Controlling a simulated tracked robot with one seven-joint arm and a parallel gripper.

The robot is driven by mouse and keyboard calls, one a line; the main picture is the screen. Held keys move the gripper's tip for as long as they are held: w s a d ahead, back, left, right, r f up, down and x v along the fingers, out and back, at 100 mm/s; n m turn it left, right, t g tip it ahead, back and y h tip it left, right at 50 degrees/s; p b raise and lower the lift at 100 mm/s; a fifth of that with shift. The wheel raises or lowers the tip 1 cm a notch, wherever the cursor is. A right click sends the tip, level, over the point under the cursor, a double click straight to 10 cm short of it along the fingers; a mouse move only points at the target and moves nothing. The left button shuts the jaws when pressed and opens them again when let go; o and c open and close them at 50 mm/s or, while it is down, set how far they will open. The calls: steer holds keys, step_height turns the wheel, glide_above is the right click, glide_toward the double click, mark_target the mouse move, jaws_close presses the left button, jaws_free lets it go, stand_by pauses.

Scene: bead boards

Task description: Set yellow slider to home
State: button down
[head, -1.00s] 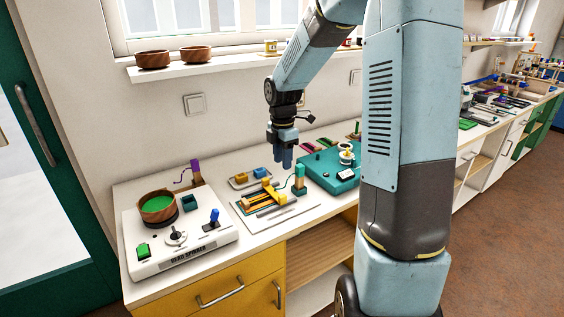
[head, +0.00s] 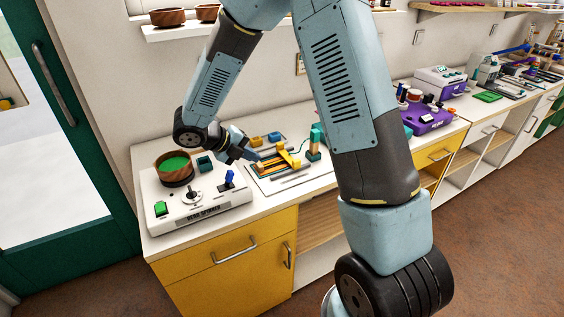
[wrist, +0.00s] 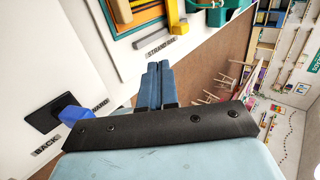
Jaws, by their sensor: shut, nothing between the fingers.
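The yellow slider (head: 289,158) is a yellow bar lying slantwise across the strand board, a flat white board (head: 262,188) with orange and grey rails. A teal post (head: 315,143) stands at the board's right. My gripper (head: 252,157) is shut and empty, tilted down at the left edge of the board, to the left of the slider and apart from it. In the wrist view the shut blue fingers (wrist: 160,68) point toward the board's printed edge. Yellow and teal parts show at the top there, cut off by the frame.
The white bead spinner (head: 200,206) stands left of the board, with a bowl of green (head: 175,166) and a blue lever (head: 229,179). That lever (wrist: 72,113) is close to my gripper in the wrist view. A purple machine (head: 430,120) stands farther right.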

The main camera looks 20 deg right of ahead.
glide_toward(292, 165)
step_height(292, 165, down, 4)
steer(key=shift+s+r, duration=0.1)
steer(key=shift+s, duration=0.1)
steer(key=shift+w+d, duration=0.15)
steer(key=shift+d, duration=0.45)
steer(key=shift+w+d, duration=0.15)
steer(key=shift+d, duration=0.45)
steer(key=shift+w+d, duration=0.25)
steer(key=shift+d, duration=0.65)
